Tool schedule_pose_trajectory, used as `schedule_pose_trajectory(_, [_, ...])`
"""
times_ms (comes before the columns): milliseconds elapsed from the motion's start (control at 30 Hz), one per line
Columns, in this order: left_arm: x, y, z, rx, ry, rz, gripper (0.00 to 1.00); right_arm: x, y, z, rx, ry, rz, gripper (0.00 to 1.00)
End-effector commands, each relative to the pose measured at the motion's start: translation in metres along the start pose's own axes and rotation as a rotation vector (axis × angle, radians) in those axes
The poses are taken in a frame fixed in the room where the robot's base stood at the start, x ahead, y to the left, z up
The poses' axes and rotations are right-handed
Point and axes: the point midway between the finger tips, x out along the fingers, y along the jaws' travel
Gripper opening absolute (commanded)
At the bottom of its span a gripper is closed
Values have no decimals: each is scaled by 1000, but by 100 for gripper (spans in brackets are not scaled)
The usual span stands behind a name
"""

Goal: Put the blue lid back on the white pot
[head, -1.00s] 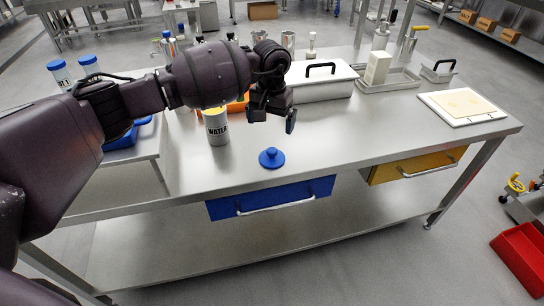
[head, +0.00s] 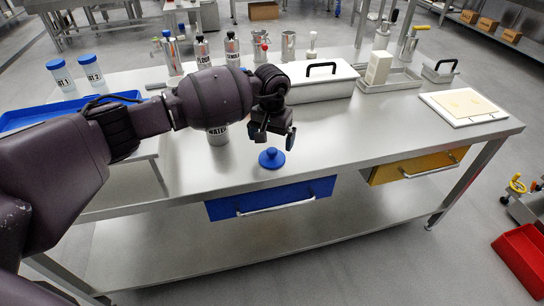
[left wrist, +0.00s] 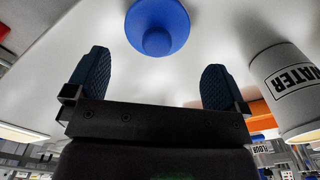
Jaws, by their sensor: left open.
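The blue lid (head: 271,158), with a round knob on top, lies on the steel table near its front edge, above the blue drawer. It also shows in the left wrist view (left wrist: 157,28), beyond my fingers. The white pot (head: 217,137), labelled WATER, stands to the left of the lid; my left arm hides its upper part. In the left wrist view the pot (left wrist: 287,85) is at the right. My left gripper (head: 271,136) is open and empty, just behind and above the lid, apart from it. Its two dark fingers show in the left wrist view (left wrist: 155,78). My right gripper is out of view.
A white box with a black handle (head: 318,85) stands behind the gripper. Labelled bottles (head: 203,50) stand at the back. A blue tray (head: 22,118) is at the left, a white board (head: 462,107) at the right. The table right of the lid is clear.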

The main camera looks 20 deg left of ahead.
Motion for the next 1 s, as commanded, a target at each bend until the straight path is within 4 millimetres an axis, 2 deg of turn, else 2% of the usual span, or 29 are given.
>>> schedule_pose_trajectory(200, [32, 5, 5, -1, -7, 2, 100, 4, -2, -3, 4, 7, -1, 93])
schedule_pose_trajectory(333, [46, 4, 4, -1, -5, 1, 100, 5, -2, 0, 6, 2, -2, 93])
schedule_pose_trajectory(767, [50, 4, 4, 0, -2, 1, 100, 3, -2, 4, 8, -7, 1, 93])
schedule_pose_trajectory(800, [50, 4, 4, 0, -2, 1, 98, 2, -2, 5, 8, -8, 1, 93])
schedule_pose_trajectory(867, [50, 4, 4, 0, -2, 0, 89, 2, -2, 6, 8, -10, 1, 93])
schedule_pose_trajectory(1000, [50, 4, 4, 0, -2, 0, 68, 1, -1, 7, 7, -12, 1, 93])
